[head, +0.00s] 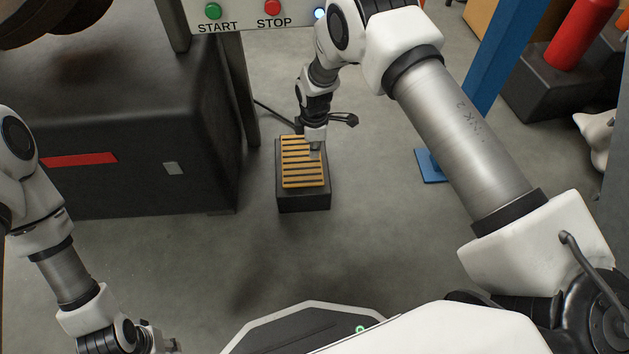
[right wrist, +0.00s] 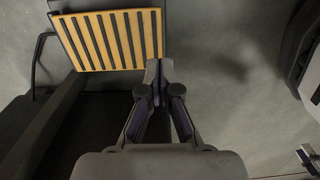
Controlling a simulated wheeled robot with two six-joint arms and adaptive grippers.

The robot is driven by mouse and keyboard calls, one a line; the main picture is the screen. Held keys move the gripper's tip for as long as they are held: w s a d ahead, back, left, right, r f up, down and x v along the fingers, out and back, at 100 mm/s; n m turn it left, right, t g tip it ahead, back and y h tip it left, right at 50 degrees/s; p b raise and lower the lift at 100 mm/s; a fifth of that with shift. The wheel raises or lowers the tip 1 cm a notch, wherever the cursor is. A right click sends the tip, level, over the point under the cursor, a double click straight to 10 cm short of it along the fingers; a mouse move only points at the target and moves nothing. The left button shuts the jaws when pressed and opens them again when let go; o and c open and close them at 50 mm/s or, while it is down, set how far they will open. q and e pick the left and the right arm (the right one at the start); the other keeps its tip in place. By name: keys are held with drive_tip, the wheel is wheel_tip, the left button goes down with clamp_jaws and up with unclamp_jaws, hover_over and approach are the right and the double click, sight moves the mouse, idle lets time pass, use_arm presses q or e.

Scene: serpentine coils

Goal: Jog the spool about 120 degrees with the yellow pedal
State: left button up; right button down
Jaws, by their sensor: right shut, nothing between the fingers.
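The yellow pedal (head: 303,163) is a black-ribbed plate on a dark box on the floor. It also shows in the right wrist view (right wrist: 112,40), where it looks tilted. My right gripper (head: 315,152) points down over the right part of the pedal. In the right wrist view its fingertips (right wrist: 159,66) are together and empty at the pedal's edge. I cannot tell whether they touch the plate. My left gripper (head: 155,338) is at the bottom left, mostly cut off. A dark rounded part (head: 45,20) at the top left may be the spool; most of it is out of frame.
A black machine housing (head: 130,120) with a red stripe stands left of the pedal. Above is a panel with START (head: 213,11) and STOP (head: 272,7) buttons. A blue post (head: 500,60) and a red cylinder (head: 583,35) stand at right. The floor before the pedal is clear.

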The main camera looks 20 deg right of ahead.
sight(315, 184)
wheel_tip(315, 184, down, 14)
drive_tip(key=b, duration=0.7)
drive_tip(key=shift+f+b, duration=0.1)
drive_tip(key=shift+b, duration=0.2)
